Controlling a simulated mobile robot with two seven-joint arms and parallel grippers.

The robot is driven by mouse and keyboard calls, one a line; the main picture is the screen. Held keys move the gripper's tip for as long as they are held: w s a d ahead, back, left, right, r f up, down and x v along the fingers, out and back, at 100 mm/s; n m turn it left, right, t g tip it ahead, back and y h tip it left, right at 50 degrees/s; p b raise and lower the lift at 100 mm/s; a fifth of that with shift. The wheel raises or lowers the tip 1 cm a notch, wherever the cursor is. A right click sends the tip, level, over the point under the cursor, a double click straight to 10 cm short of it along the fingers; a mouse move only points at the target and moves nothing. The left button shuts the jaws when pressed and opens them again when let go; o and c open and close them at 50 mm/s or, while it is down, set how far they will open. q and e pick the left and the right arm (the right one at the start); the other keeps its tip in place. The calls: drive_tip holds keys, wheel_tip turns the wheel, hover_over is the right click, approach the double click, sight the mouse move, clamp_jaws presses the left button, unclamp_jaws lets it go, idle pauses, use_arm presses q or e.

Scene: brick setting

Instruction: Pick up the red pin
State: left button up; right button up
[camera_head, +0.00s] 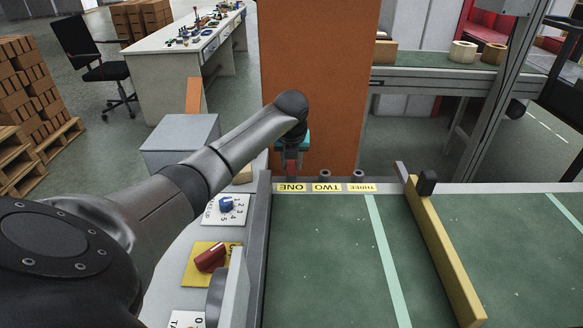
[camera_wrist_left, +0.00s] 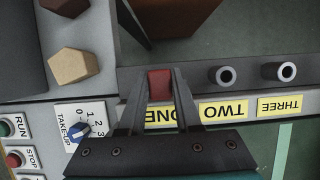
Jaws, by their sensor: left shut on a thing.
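The red pin (camera_wrist_left: 160,84) sits between the two fingers of my left gripper (camera_wrist_left: 158,98) in the left wrist view, by the yellow label ONE (camera_head: 290,188). My left gripper (camera_head: 291,166) is shut on it, with the fingers pointing down at the far edge of the green conveyor. The pin's lower end is hidden, so I cannot tell whether it rests in a socket or is clear of it. My right gripper is not in view.
Two grey round sockets (camera_wrist_left: 225,75) (camera_wrist_left: 285,71) stand beside it by labels TWO and THREE. An orange-brown column (camera_head: 320,70) rises close behind. A control panel with a blue knob (camera_head: 226,203) and red knob (camera_head: 211,257) lies left. A yellow bar (camera_head: 443,250) crosses the belt.

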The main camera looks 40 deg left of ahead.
use_arm(q)
clamp_jaws()
idle(0.3)
